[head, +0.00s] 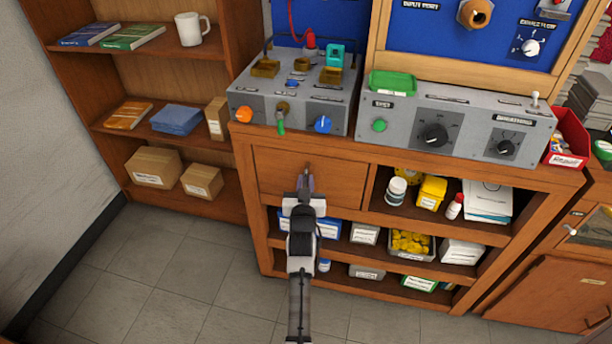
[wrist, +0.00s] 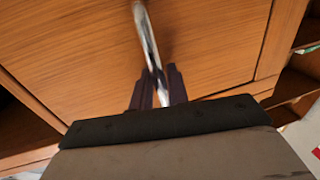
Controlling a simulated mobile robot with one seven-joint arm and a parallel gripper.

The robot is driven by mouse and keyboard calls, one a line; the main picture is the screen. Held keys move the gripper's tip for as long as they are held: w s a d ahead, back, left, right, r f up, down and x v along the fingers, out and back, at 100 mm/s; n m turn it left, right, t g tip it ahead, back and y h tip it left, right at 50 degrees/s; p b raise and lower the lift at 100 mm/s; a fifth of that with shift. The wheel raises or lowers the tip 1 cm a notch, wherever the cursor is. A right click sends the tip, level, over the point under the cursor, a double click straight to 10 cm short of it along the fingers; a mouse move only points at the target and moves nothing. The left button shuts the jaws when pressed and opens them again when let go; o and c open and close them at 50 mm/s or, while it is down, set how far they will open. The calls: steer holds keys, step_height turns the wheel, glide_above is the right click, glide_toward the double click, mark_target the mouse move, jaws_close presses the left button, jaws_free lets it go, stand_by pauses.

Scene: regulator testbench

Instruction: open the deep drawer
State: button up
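The drawer (head: 338,180) is a wide wooden front at the upper left of the bench cabinet, below the grey control boxes. It looks flush with the cabinet. In the wrist view the drawer front (wrist: 225,45) fills most of the picture, with a shiny metal bar handle (wrist: 149,40) standing out from it. My gripper (head: 306,182) is in front of the drawer. In the wrist view the dark fingers (wrist: 159,88) lie close on both sides of the handle, with almost no gap, and appear shut on it.
Open shelves below and right of the drawer hold a yellow container (head: 432,192), a white bottle (head: 396,190) and boxes. A red bin (head: 568,140) sits at the bench's right end. A bookshelf (head: 215,150) stands at left. The tiled floor (head: 190,265) in front is clear.

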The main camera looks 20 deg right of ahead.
steer(key=shift+r, duration=0.1)
jaws_close()
stand_by(0.3)
